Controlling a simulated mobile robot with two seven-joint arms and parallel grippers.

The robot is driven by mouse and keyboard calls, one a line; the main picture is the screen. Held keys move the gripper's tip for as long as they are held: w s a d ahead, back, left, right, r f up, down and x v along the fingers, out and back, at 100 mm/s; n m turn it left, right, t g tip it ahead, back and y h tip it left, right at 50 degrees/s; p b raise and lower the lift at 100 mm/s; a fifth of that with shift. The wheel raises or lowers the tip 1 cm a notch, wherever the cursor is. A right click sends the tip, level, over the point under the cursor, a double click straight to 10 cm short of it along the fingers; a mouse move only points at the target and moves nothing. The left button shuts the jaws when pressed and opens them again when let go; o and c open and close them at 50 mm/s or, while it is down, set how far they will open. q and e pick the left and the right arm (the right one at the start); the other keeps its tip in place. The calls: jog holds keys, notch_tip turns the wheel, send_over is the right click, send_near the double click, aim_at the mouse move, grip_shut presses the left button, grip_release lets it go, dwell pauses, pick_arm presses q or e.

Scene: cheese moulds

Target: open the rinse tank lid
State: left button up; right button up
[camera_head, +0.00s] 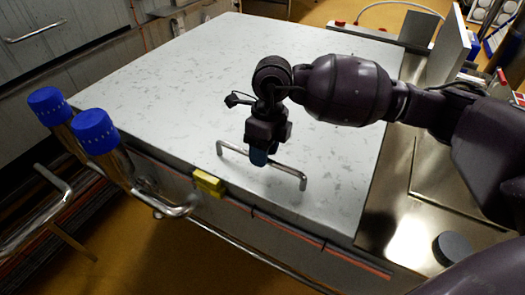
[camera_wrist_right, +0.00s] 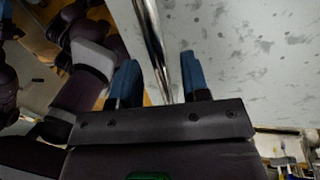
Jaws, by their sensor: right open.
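The rinse tank lid (camera_head: 200,85) is a large pale grey speckled panel lying flat and closed. It also fills the upper right of the wrist view (camera_wrist_right: 240,45). A bent metal bar handle (camera_head: 287,171) stands near its front edge. My right gripper (camera_head: 259,157) is over the handle, pointing down. In the wrist view its two blue fingertips (camera_wrist_right: 158,78) are apart, with the shiny handle bar (camera_wrist_right: 150,40) running between them. I cannot tell whether either finger touches the bar. In the head view the gripper hides the handle's middle. My left gripper is not in view.
Two blue-capped metal posts (camera_head: 95,131) stand at the front left corner. A yellow block (camera_head: 208,183) sits at the front edge beside a steel rail (camera_head: 235,245). A steel counter (camera_head: 400,230) with a dark puck (camera_head: 452,249) is on the right. The lid's left part is clear.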

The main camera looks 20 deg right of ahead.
jog(key=shift+f, duration=0.2)
grip_shut()
jog(key=shift+r, duration=0.1)
